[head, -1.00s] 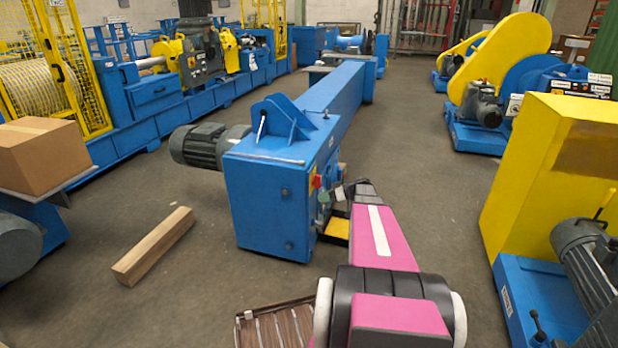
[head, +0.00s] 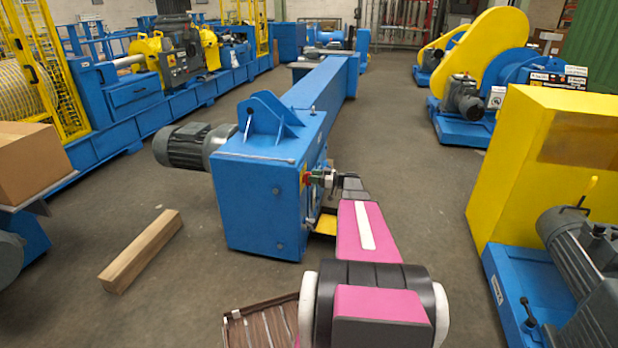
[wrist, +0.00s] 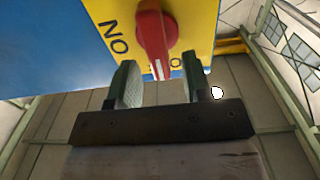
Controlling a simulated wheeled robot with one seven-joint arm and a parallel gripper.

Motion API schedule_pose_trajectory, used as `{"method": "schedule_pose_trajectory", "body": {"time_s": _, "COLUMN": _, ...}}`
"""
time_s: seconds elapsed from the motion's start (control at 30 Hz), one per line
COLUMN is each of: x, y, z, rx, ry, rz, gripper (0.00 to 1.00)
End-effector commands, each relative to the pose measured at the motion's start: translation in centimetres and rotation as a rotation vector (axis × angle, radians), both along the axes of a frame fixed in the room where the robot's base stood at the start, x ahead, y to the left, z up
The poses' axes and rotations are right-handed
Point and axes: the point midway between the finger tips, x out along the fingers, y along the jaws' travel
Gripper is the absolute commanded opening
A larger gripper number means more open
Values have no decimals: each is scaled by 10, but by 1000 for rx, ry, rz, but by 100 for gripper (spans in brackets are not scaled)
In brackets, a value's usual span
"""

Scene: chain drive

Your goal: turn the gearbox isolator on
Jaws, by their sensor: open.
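The isolator is a red handle (wrist: 155,40) on a yellow plate with black letters, shown close in the wrist view. Part of the lettering lies behind the handle and a finger. In the head view the isolator is a small red and yellow patch (head: 305,178) on the right side of the blue gearbox housing (head: 255,205). My gripper (wrist: 160,75) is open, its two green fingers on either side of the handle's lower end. I cannot tell whether they touch it. In the head view my gripper (head: 322,178) is right at the isolator, small and partly hidden.
A grey motor (head: 190,145) sticks out left of the housing. A wooden beam (head: 140,250) lies on the floor at left. A yellow machine cover (head: 530,170) stands at right. A slatted brown item (head: 262,322) is at bottom. Floor between is clear.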

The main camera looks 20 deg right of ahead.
Motion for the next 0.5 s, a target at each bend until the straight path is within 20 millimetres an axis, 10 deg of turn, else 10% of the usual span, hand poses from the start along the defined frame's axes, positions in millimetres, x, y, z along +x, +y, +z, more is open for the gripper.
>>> {"method": "schedule_pose_trajectory", "body": {"time_s": 0.5, "x": 14, "y": 20, "z": 0, "rx": 0, "ry": 1, "rz": 0, "gripper": 45}}
